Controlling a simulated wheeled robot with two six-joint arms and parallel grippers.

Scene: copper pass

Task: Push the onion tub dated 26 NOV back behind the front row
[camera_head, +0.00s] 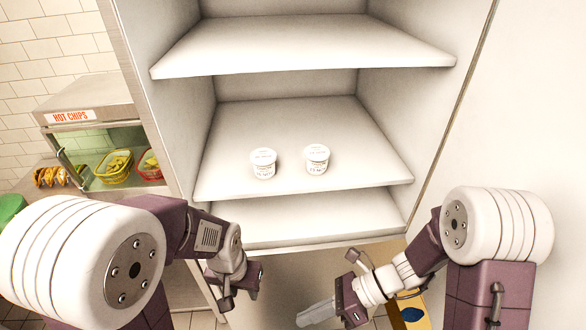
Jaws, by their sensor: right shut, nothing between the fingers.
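Two small white lidded tubs stand upright on the middle shelf (240,115) of a white cabinet. The left tub (263,164) sits close to the shelf's front edge. The right tub (317,159) stands beside it with a gap, slightly further back. Both carry dark print, too small for me to read the dates. My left gripper (240,285) is below and in front of the shelves, apart from the tubs; its fingers are not clear. My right gripper (318,314) is low in front of the cabinet, shut and empty, also away from the tubs.
The shelf behind and beside the tubs is clear. An upper shelf (300,45) overhangs it, and a lower shelf (300,217) is bare. Cabinet walls close both sides. At left, a hot chips case (110,150) holds baskets. A yellow object (408,308) stands low behind my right arm.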

